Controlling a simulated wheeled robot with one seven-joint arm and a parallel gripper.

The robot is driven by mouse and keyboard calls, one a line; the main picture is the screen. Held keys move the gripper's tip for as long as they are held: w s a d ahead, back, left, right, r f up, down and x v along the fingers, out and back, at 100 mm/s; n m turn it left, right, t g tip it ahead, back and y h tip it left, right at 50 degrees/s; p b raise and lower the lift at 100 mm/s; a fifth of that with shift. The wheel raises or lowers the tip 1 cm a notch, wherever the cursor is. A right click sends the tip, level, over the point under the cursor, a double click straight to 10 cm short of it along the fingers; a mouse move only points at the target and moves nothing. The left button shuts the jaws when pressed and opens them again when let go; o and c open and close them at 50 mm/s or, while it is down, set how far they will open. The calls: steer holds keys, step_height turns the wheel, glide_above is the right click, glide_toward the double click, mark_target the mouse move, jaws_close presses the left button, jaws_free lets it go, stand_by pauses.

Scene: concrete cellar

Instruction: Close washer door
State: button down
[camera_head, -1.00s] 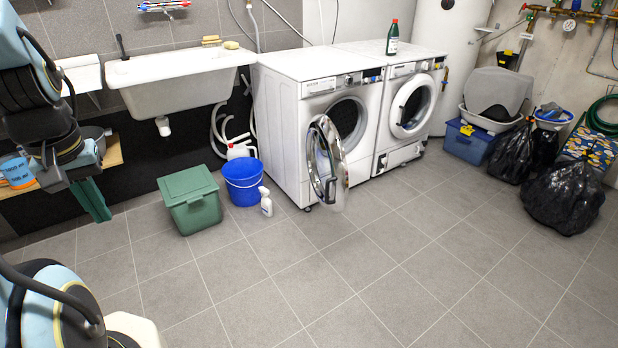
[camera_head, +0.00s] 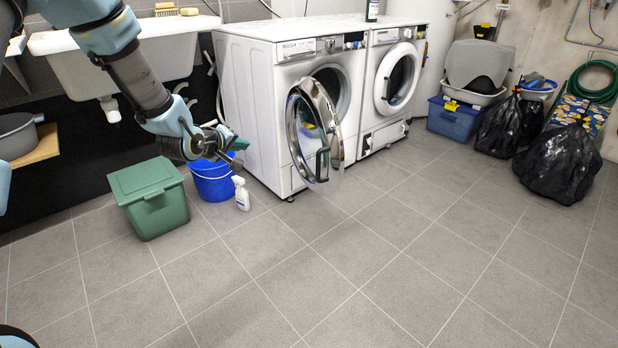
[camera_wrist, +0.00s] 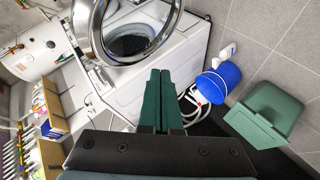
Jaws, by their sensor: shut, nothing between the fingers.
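The front-loading washer (camera_head: 253,110) stands against the back wall, and also shows in the wrist view (camera_wrist: 190,48). Its round door (camera_head: 291,128), with a chrome rim and clear glass, hangs wide open toward the room, so the dark drum opening shows behind it. The door's rim crosses the top of the wrist view (camera_wrist: 97,36). My gripper (camera_head: 238,143) is left of the door and apart from it, in front of the washer's left side and above the blue bucket. Its green fingers (camera_wrist: 160,78) are together and empty in the wrist view.
A second machine (camera_head: 370,138) with a white round door stands right of the washer. The blue bucket (camera_head: 213,183), a white spray bottle (camera_head: 241,193) and a green lidded bin (camera_head: 150,200) stand on the floor at left. Black bags (camera_head: 560,165) lie far right. The middle floor is clear.

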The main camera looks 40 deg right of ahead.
steer(key=s+d+f+h+b, duration=0.1)
steer(key=d+f, duration=0.2)
steer(key=d, duration=0.4)
steer(key=s+d+f+h+b, duration=0.1)
steer(key=s+d+f, duration=0.1)
steer(key=d, duration=0.4)
steer(key=s+d+f+g+h+b, duration=0.1)
steer(key=d+f+b, duration=0.1)
steer(key=d+f, duration=0.2)
steer(key=shift+s+d+n, duration=0.2)
steer(key=shift+d+n, duration=0.1)
steer(key=shift+d, duration=1.5)
